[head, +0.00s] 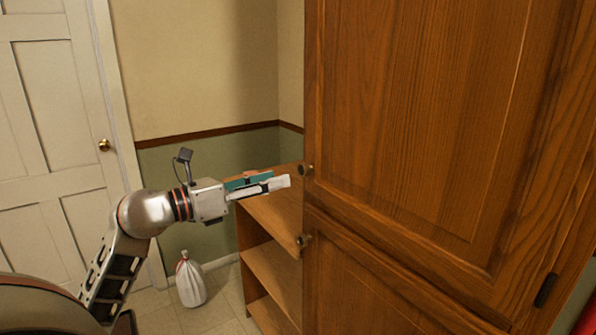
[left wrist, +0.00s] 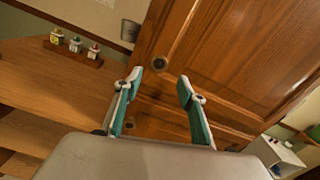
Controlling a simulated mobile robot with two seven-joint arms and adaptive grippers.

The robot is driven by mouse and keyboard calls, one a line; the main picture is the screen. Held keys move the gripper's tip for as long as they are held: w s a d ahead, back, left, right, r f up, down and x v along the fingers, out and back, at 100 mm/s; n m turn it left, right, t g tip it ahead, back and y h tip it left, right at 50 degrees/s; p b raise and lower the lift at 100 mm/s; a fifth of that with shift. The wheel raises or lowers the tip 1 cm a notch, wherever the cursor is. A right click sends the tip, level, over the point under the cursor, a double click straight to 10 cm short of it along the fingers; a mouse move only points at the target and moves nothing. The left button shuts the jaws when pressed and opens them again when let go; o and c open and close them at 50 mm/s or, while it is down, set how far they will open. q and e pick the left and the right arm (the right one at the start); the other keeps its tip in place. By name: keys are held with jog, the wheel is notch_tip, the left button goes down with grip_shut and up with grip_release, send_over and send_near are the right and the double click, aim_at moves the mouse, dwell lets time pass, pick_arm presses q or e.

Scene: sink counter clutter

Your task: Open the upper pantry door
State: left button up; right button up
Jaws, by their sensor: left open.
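The upper pantry door (head: 425,100) is a brown wooden panel, shut, on the tall cabinet at the right of the head view. Its round knob (head: 308,169) sits at the lower left corner. In the left wrist view the upper door (left wrist: 235,60) fills the upper right, and its knob (left wrist: 160,63) shows just beyond the fingertips. My left gripper (head: 280,183) is open and empty, with teal-padded fingers, just left of the knob in the head view. In the left wrist view its fingers (left wrist: 160,82) are apart, with nothing between them. My right gripper is not in view.
The lower pantry door (head: 365,285), with its own knob (head: 303,240), is shut below. An open wooden shelf (head: 272,265) stands left of the cabinet, under my left gripper. Small bottles in a rack (left wrist: 74,48) stand on a wooden surface.

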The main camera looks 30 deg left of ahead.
aim_at(301, 171)
pick_arm(q)
jog(key=p+x, duration=0.1)
jog(key=x, duration=0.5)
jog(key=shift+w+r+p, duration=0.2)
jog(key=shift+w+p, duration=0.1)
jog(key=shift+p, duration=0.05)
jog(key=shift+w+d+f, duration=0.15)
jog(key=shift+w+d, duration=0.05)
jog(key=shift+w, duration=0.35)
grip_shut()
